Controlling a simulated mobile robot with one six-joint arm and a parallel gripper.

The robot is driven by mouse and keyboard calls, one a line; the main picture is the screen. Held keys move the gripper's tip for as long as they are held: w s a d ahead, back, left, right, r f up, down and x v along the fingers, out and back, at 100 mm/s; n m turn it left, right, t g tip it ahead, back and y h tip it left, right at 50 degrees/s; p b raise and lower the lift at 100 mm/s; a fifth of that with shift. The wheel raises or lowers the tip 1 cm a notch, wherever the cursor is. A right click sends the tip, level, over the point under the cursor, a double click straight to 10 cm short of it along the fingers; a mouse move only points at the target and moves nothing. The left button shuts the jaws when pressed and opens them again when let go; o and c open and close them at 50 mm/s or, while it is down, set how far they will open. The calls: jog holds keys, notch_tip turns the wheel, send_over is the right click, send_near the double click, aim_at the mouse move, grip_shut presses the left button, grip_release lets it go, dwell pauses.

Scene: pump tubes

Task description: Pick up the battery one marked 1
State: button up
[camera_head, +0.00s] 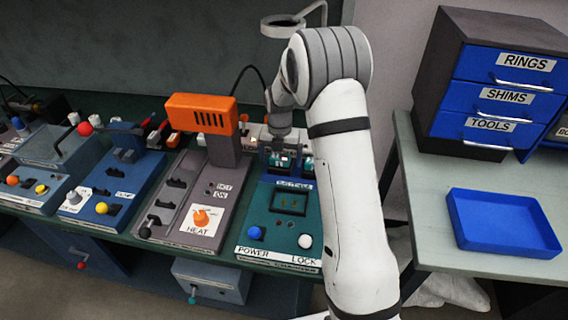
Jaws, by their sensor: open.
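My gripper (279,142) points down over the back of the teal device (262,212) marked POWER and LOCK. Its fingertips are small and partly hidden among the device's parts. Small pale and teal pieces (287,161) sit in the holder just below the gripper. No mark 1 is readable on any of them, so I cannot tell which is the battery. I also cannot tell whether the gripper touches any of them.
An orange-topped heater unit (202,114) stands close left of the gripper. Blue devices (112,190) are further left. At right, a table (425,232) holds an empty blue tray (503,246) and a drawer cabinet (487,137) marked RINGS, SHIMS and TOOLS.

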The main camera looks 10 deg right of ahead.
jog(key=shift+f, duration=1.35)
jog(key=shift+c, duration=0.5)
jog(key=c, duration=1.2)
